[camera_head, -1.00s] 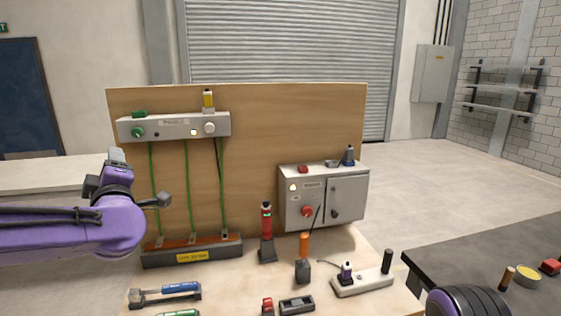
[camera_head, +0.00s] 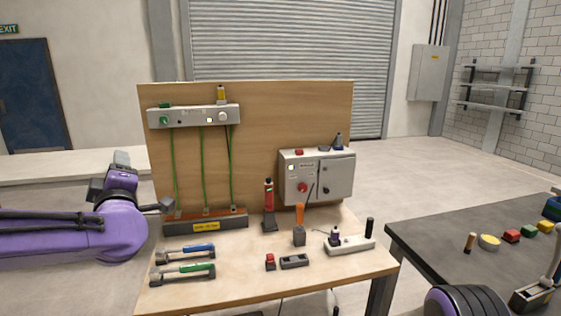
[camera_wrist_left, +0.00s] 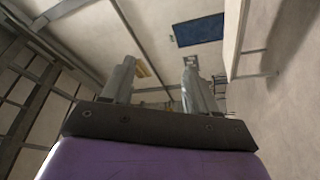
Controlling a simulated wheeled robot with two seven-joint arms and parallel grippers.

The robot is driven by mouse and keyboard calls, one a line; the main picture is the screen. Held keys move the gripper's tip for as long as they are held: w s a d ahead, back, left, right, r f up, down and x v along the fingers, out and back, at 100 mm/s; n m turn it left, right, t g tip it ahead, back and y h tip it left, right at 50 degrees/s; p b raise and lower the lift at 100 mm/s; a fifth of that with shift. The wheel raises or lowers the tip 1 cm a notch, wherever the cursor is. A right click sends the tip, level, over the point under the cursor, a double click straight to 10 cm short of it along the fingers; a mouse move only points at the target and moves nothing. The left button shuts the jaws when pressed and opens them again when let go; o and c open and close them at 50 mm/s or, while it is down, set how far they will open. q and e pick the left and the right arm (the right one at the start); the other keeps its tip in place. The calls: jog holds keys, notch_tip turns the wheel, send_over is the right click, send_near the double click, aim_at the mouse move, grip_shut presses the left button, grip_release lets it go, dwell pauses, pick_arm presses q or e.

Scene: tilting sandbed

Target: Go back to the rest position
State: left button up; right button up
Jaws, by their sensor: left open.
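My left arm comes in from the left of the head view. Its purple wrist (camera_head: 122,180) is beside the left edge of the upright wooden board, clear of the bench. In the left wrist view my left gripper (camera_wrist_left: 160,85) has two grey fingers standing apart with nothing between them. A purple and black rounded part of my right arm shows at the bottom right of the head view.
A wooden bench (camera_head: 330,282) holds a board (camera_head: 265,115), a grey switch box (camera_head: 318,175), tools and a power strip (camera_head: 350,245). A dark table (camera_head: 425,240) with coloured blocks stands at the right. Open floor lies behind.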

pick_arm(q)
jog(key=s+d+f+m+g+h+b, duration=0.1)
jog(key=s+f+m+g+h, duration=0.15)
jog(key=f, duration=0.95)
jog(key=s+d+f+m+g+h+b, duration=0.1)
jog(key=d+f+m, duration=0.15)
jog(key=f, duration=0.95)
jog(key=s+d+f+m+g+h, duration=0.1)
jog(key=s+f+m+g+h, duration=0.15)
jog(key=f, duration=0.95)
jog(key=s+f+m+g+b, duration=0.1)
jog(key=s+f+g, duration=0.3)
jog(key=s+f, duration=0.9)
jog(key=s+f+m+g+h+b, duration=0.1)
jog(key=s+f+m+g+b, duration=0.1)
jog(key=s+f, duration=1.1)
jog(key=s+m+g, duration=0.1)
jog(key=s+g, duration=0.1)
jog(key=s, duration=0.3)
jog(key=shift+a+f, duration=0.2)
jog(key=shift+f, duration=0.15)
pick_arm(e)
jog(key=f, duration=0.5)
jog(key=shift+w+f, duration=0.15)
jog(key=shift+w, duration=0.1)
pick_arm(q)
jog(key=shift+w, duration=0.1)
